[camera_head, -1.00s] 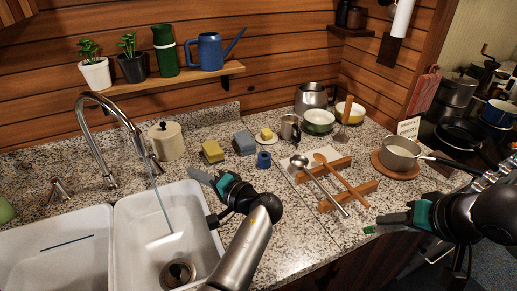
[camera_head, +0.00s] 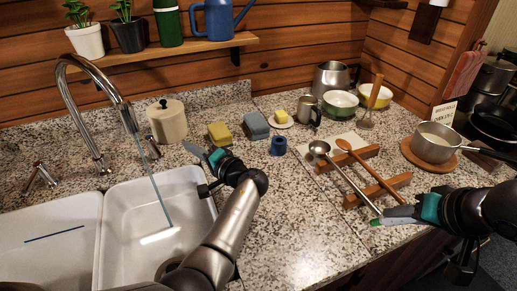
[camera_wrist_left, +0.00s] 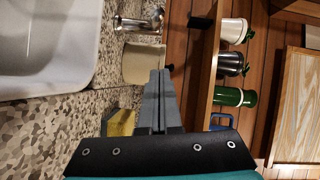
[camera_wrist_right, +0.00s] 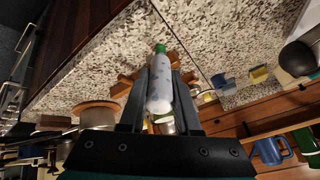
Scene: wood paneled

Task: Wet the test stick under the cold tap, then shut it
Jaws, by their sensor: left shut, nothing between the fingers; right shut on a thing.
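The chrome tap (camera_head: 88,68) arches over the white right basin (camera_head: 112,235), and a thin stream of water (camera_head: 156,190) falls from it into the basin. One lever handle (camera_head: 40,176) stands left of the spout; another (camera_head: 151,146) stands right of it. My left gripper (camera_head: 194,151) is shut and empty, right of the right handle and apart from it; its closed fingers show in the left wrist view (camera_wrist_left: 160,85). My right gripper (camera_head: 398,215) is shut on the test stick (camera_wrist_right: 160,85), white with a green end, above the counter's front edge.
A wooden rack (camera_head: 378,190) with a ladle and wooden spoon lies near my right gripper. A cream canister (camera_head: 167,122), sponges (camera_head: 256,125) and a blue cup (camera_head: 278,146) stand behind the basin. A pot (camera_head: 436,143) is at right. The counter between basin and rack is clear.

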